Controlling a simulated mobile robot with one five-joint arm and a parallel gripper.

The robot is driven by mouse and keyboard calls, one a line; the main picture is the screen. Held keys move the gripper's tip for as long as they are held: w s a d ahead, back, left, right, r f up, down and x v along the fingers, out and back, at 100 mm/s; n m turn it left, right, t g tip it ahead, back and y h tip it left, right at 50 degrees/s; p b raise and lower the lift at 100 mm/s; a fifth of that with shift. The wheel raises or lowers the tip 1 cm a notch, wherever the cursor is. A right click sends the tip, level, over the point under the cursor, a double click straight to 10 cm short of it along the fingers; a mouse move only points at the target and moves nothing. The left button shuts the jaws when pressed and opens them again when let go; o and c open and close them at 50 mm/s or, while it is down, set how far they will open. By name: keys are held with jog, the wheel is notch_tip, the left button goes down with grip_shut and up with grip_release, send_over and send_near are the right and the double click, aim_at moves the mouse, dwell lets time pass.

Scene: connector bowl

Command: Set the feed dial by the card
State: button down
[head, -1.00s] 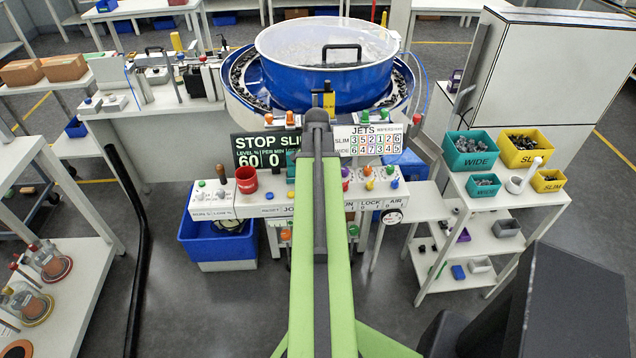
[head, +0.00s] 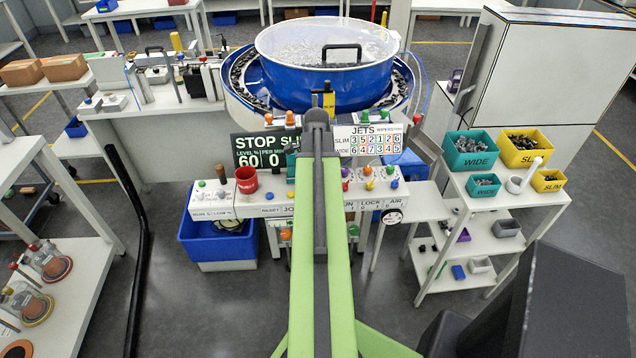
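The white card (head: 380,142) headed JETS stands behind the control panel, with rows of small coloured digits for slim and wide. A dark display (head: 259,152) reads STOP SLI…, level 60 and per minute 0; my arm covers its right end. The white control panel (head: 225,202) carries several coloured knobs and lever tops. A round white dial with a dark centre (head: 392,216) is on its front at the right, below the AIR label; its setting is too small to read. I cannot tell which control is the feed dial. My green arm hides the panel's middle, and my gripper is hidden.
A blue bowl feeder (head: 325,75) with a clear lid stands behind the panel. A red cup (head: 246,181) is on the panel. A blue bin (head: 215,240) is below left. Bins labelled WIDE (head: 470,150) and SLIM (head: 520,148) stand on the right shelf. Open floor lies left.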

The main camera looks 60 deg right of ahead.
jog(key=shift+w+a, duration=0.1)
jog(key=c, duration=1.2)
grip_release()
jog(key=shift+r, duration=0.2)
notch_tip(320, 180, up, 17)
jog(key=p, duration=1.7)
